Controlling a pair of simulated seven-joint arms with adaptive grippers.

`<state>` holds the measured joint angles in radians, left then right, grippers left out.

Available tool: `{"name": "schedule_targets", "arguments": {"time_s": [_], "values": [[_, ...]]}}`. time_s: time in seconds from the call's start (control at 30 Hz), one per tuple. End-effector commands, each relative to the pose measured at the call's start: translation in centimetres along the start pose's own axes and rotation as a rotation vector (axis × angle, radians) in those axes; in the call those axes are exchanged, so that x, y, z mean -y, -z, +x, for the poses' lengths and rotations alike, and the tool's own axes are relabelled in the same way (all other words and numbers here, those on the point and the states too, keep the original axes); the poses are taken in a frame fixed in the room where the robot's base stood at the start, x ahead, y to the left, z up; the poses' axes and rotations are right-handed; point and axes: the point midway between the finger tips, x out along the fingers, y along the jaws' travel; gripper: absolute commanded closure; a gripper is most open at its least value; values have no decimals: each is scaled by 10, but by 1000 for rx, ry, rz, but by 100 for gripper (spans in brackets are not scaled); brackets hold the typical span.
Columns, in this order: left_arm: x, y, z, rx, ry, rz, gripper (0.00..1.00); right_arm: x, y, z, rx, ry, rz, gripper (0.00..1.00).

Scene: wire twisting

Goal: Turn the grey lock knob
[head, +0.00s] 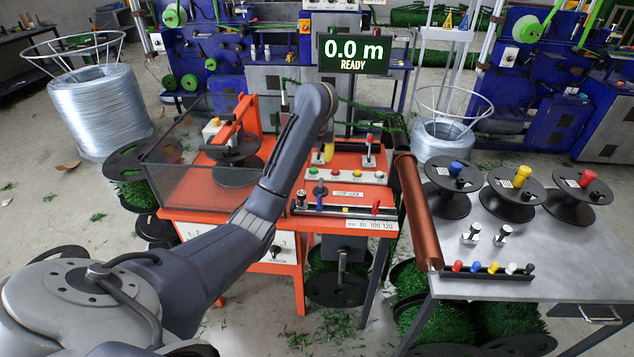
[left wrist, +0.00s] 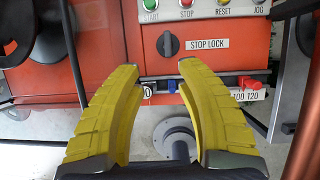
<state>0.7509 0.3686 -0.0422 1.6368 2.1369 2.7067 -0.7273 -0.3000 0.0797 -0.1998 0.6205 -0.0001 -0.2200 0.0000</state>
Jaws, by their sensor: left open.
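The dark grey lock knob (left wrist: 168,44) is on the orange panel in the left wrist view, just left of the STOP LOCK label (left wrist: 208,44). Its ridge looks about upright. In the head view the knob (head: 319,190) shows small on the orange machine's panel. My left gripper (left wrist: 158,70) has yellow fingers, spread apart and empty. The knob shows beyond its fingertips, between them, and does not look touched. In the head view the left gripper (head: 328,152) hangs over the panel, mostly hidden by its own wrist. My right gripper is not in view.
Several coloured buttons (left wrist: 187,3) sit above the knob. A scale rail with a blue slider (left wrist: 172,86) and a red stop (left wrist: 249,83) runs below it. A copper roller (head: 418,212) stands to the right. A display (head: 353,53) reads 0.0 m READY.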

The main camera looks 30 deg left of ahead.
Motion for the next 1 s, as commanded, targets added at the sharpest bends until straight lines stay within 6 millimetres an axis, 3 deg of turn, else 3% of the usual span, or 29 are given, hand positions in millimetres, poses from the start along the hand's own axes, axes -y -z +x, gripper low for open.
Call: {"name": "schedule_targets", "arguments": {"time_s": [0.1,0.37,1.0], "values": [[11,7,1,-23,36,10,64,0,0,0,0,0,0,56],[13,9,24,-28,39,11,64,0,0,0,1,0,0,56],[15,11,124,-27,35,10,64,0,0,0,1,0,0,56]]}}
